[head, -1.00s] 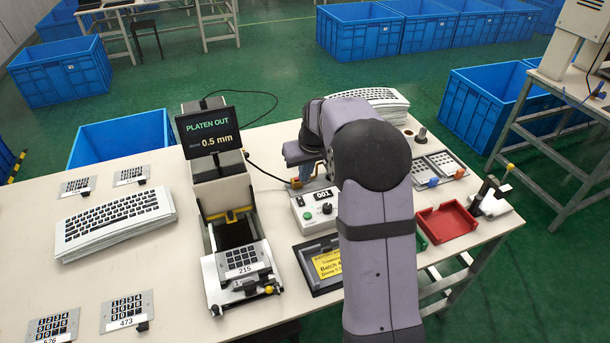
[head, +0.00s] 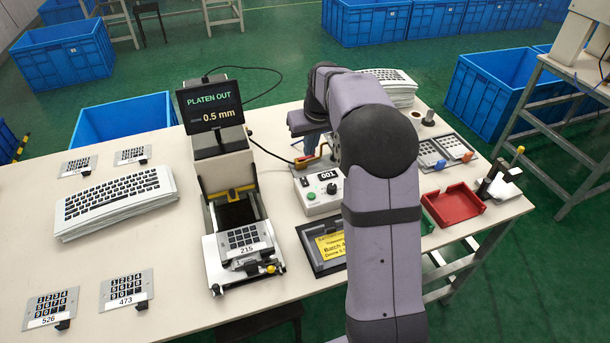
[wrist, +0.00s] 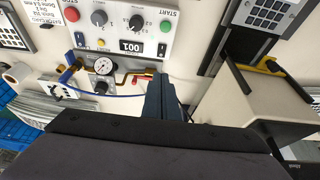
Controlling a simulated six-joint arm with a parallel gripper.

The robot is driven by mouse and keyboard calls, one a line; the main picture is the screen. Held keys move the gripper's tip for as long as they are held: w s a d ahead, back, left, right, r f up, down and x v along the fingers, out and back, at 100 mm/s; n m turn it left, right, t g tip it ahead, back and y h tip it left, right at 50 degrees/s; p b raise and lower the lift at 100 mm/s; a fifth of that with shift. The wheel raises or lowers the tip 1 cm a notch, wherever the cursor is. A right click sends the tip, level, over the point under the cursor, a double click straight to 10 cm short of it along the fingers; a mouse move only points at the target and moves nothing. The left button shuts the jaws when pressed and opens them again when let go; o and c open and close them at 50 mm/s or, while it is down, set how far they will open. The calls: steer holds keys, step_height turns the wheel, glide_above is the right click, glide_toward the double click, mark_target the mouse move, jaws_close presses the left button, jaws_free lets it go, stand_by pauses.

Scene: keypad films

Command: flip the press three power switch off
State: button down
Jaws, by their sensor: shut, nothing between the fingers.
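The control box (head: 322,191) stands right of the press (head: 228,170). It also shows in the wrist view (wrist: 127,46), with a 001 counter, dark knobs and coloured buttons. I cannot make out a switch marked as press three's power switch. A small white box with black marks (wrist: 57,88) stands left of the round gauge (wrist: 103,65) in the wrist view. My gripper (wrist: 160,80) is shut and empty, beside the red and brass pipework (wrist: 138,76) behind the control box; I cannot tell whether it touches. In the head view my arm partly covers the gripper (head: 313,147).
The press's screen (head: 210,105) reads PLATEN OUT, 0.5 mm. Keyboard films (head: 118,203) are stacked at left. A dark tray with a yellow label (head: 328,249), a red tray (head: 452,212) and a yellow-topped stand (head: 500,182) are nearby. A blue tube (wrist: 100,93) crosses near the gauge.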

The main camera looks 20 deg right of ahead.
stand_by(0.3)
steer(key=p, duration=0.5)
glide_above(304, 179)
steer(key=s, duration=0.1)
step_height(304, 179, down, 12)
steer(key=shift+f, duration=0.65)
steer(key=shift+w+f, duration=0.1)
steer(key=shift+w+f+b, duration=0.1)
steer(key=shift+f+b, duration=0.2)
steer(key=shift+b, duration=0.55)
steer(key=shift+a+r, duration=0.1)
steer(key=shift+r, duration=0.05)
steer(key=shift+s, duration=0.2)
